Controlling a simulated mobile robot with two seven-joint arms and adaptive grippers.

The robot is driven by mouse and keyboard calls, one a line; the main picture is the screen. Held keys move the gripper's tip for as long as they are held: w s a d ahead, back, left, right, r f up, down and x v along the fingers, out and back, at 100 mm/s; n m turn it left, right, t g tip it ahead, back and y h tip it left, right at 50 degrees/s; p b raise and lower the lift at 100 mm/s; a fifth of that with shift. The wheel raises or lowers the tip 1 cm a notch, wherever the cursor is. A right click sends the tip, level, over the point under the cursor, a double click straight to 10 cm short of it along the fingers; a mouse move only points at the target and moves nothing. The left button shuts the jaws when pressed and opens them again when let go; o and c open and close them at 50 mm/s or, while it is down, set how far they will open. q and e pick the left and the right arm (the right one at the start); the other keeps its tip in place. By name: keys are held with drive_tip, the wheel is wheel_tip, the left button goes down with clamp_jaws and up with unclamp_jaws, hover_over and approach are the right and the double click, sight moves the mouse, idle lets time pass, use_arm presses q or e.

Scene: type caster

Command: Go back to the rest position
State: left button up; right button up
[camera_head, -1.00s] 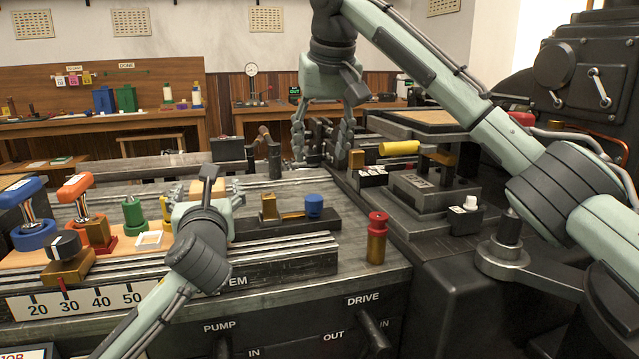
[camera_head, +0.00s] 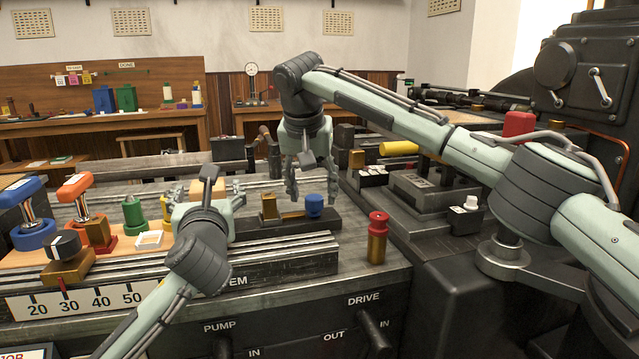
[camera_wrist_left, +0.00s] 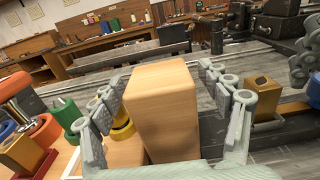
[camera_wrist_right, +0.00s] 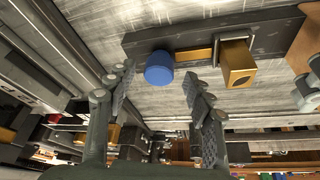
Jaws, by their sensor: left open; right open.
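My right gripper (camera_head: 299,190) hangs fingers-down above the machine bed, by the blue knob (camera_head: 314,205) and the brass block (camera_head: 269,207) on a dark bar. In the right wrist view its fingers (camera_wrist_right: 158,85) are apart and empty, with the blue knob (camera_wrist_right: 159,68) beyond them. My left gripper (camera_head: 199,190) is low over the left part of the bed, its fingers largely hidden in the head view. In the left wrist view its fingers (camera_wrist_left: 165,85) are spread on either side of a wooden block (camera_wrist_left: 163,105), with a visible gap at the right.
Red-and-brass post (camera_head: 377,237) stands at the bed's front right. Orange-handled (camera_head: 76,190) and blue-handled (camera_head: 22,195) tools and a green knob (camera_head: 133,213) stand at the left. A yellow roller (camera_head: 398,148) lies on the right-hand machine.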

drive_tip(key=s+a+r+n+t+y, duration=0.1)
drive_tip(key=s+a+r+n, duration=0.1)
drive_tip(key=r, duration=0.8)
drive_tip(key=shift+s+a+r+n, duration=0.15)
drive_tip(key=shift+s+a+n, duration=0.1)
drive_tip(key=shift+s+n, duration=0.4)
